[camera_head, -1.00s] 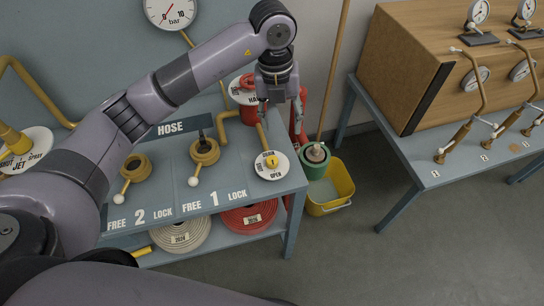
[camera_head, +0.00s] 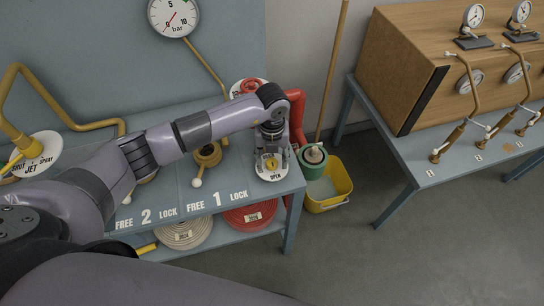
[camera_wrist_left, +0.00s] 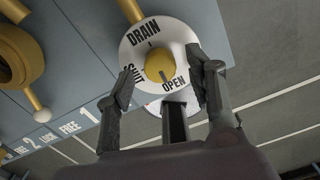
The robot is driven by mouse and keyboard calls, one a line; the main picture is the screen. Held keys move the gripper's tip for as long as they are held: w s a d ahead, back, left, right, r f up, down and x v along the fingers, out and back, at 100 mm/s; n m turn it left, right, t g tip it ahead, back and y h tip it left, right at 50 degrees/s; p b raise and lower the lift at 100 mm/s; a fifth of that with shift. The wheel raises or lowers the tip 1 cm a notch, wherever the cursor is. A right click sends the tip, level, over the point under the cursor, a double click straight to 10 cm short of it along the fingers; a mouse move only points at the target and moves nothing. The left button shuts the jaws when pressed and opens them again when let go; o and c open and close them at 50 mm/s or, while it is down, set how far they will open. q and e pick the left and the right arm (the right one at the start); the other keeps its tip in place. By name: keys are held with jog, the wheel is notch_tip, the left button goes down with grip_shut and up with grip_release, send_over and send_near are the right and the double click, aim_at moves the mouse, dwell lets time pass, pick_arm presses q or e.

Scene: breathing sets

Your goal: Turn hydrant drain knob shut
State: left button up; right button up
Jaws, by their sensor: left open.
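The drain knob (camera_wrist_left: 159,66) is a small yellow knob on a white round plate (camera_wrist_left: 139,50) marked DRAIN, SHUT and OPEN. Its dark mark points toward the OPEN side. In the head view the plate (camera_head: 272,175) sits at the right front corner of the blue bench, with the knob partly hidden by my gripper. My left gripper (camera_head: 270,155) is open just above the knob. In the left wrist view its two fingers (camera_wrist_left: 164,78) stand on either side of the knob, apart from it as far as I can tell. My right gripper is not in view.
A red hydrant part (camera_head: 296,112) stands behind the gripper. Valves with white-tipped levers (camera_head: 207,158) are to the left on the bench (camera_head: 180,192). Coiled hoses lie on the shelf below.

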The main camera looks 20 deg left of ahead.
pick_arm(q)
jog(key=shift+f, duration=0.75)
jog(key=shift+c, duration=0.5)
jog(key=c, duration=1.1)
